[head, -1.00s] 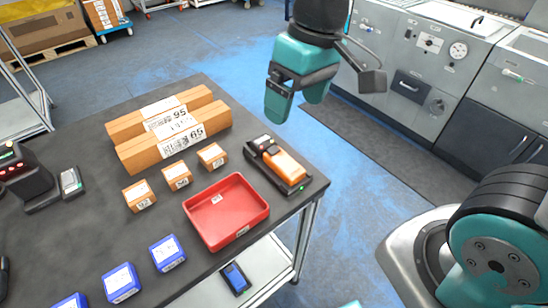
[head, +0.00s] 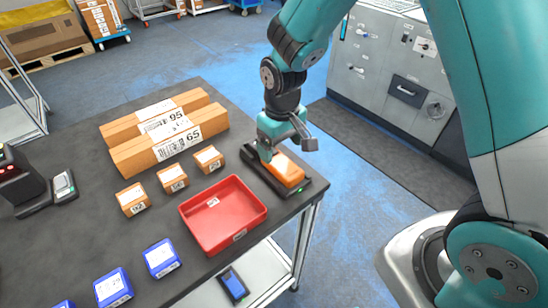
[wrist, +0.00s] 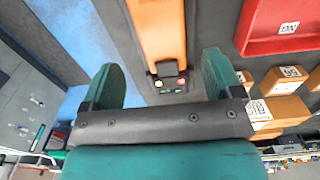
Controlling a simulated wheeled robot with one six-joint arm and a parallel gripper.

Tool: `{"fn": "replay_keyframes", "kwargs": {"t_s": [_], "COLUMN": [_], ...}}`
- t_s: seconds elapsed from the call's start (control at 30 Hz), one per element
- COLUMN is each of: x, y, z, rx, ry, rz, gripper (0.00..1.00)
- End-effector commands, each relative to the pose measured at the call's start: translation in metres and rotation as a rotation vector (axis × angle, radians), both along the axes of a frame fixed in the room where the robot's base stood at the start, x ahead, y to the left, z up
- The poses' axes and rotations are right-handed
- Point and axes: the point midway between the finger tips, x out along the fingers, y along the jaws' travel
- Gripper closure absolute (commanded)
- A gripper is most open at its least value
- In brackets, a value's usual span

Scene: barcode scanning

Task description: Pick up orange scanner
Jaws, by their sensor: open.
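The orange scanner (head: 287,170) lies in its black cradle (head: 299,188) at the right edge of the dark table. My gripper (head: 268,152) is over the far end of the scanner, pointing down, and partly hides it. In the wrist view the scanner's orange body (wrist: 158,28) runs up between the two teal fingers of my gripper (wrist: 163,85), with its dark end and small lights near the palm. The fingers are apart, with visible gaps to the scanner on both sides. Nothing is held.
A red tray (head: 223,216) stands just left of the cradle. Small orange boxes (head: 173,178) and long cartons (head: 170,140) sit further left. Blue boxes (head: 162,257) line the near side. A black device (head: 18,183) stands at far left.

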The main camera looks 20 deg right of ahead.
Motion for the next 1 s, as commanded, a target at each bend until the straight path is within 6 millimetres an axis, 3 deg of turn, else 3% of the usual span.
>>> {"fn": "replay_keyframes", "kwargs": {"t_s": [0.4, 0.67, 0.7, 0.93, 1.0], "x": [-0.005, -0.005, -0.005, -0.005, -0.004], "y": [0.002, 0.002, 0.002, 0.002, 0.002], "z": [-0.049, -0.054, -0.054, -0.054, -0.054], "rx": [-0.001, 0.000, 0.000, 0.000, 0.001], "ry": [0.002, -0.001, -0.001, -0.001, -0.002], "rz": [0.000, 0.000, 0.000, 0.000, 0.000], "gripper": [0.15, 0.15, 0.17, 0.70, 0.76]}}
